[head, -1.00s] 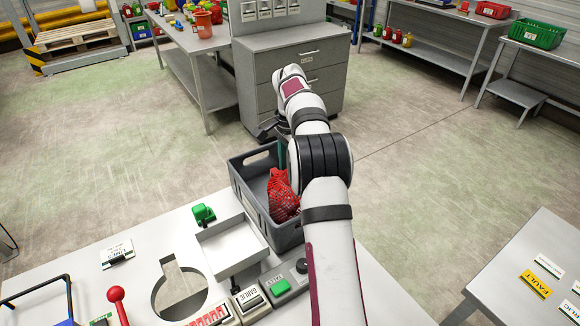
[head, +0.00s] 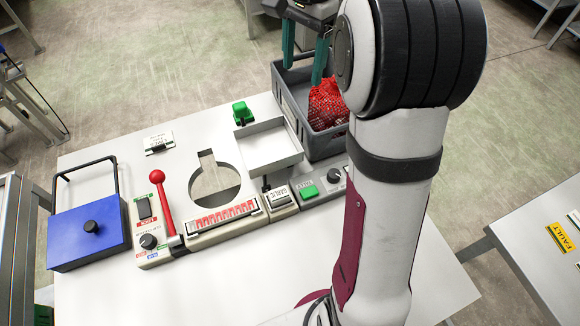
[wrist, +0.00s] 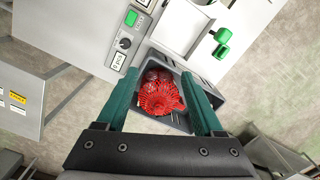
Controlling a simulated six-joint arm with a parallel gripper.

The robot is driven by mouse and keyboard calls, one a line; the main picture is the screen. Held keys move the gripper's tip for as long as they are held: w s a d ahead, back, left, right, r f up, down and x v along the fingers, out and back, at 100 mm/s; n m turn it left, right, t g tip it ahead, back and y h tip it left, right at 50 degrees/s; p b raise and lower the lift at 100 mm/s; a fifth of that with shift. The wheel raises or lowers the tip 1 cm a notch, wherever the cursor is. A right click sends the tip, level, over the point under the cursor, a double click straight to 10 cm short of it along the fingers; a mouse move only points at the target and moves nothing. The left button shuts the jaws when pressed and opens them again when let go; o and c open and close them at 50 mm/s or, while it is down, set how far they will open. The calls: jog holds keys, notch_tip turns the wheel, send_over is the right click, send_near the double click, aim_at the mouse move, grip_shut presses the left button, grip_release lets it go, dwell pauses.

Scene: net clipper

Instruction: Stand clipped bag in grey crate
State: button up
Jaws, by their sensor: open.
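The red net bag (head: 326,103) is inside the grey crate (head: 326,146), toward its right side in the head view. My arm covers part of the bag there, and I cannot make out its clip. The wrist view shows the bag (wrist: 158,94) from above, between my fingers in the picture, with the crate (wrist: 160,123) around it. My gripper (head: 304,66) has teal fingers spread apart and holds nothing. It is over the crate, and its fingers also show wide apart in the wrist view (wrist: 160,76).
A white tray (head: 270,166) and a green-handled part (head: 242,112) stand beside the crate. A control panel with a green button (head: 309,191), a red lever (head: 160,195) and a blue box (head: 88,240) line the white table. Another table (head: 520,240) is at right.

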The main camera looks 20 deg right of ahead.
jog(key=s+a+f+n, duration=0.2)
jog(key=s+a+f, duration=0.1)
jog(key=s, duration=0.6)
jog(key=s+a+f+n, duration=0.2)
jog(key=s+a, duration=0.4)
jog(key=s, duration=0.3)
jog(key=s+a+f+n+y, duration=0.1)
jog(key=s+a+f+n, duration=0.2)
jog(key=s, duration=0.5)
jog(key=shift+s+a+f, duration=0.4)
jog(key=shift+a+f, duration=0.2)
jog(key=shift+a, duration=0.4)
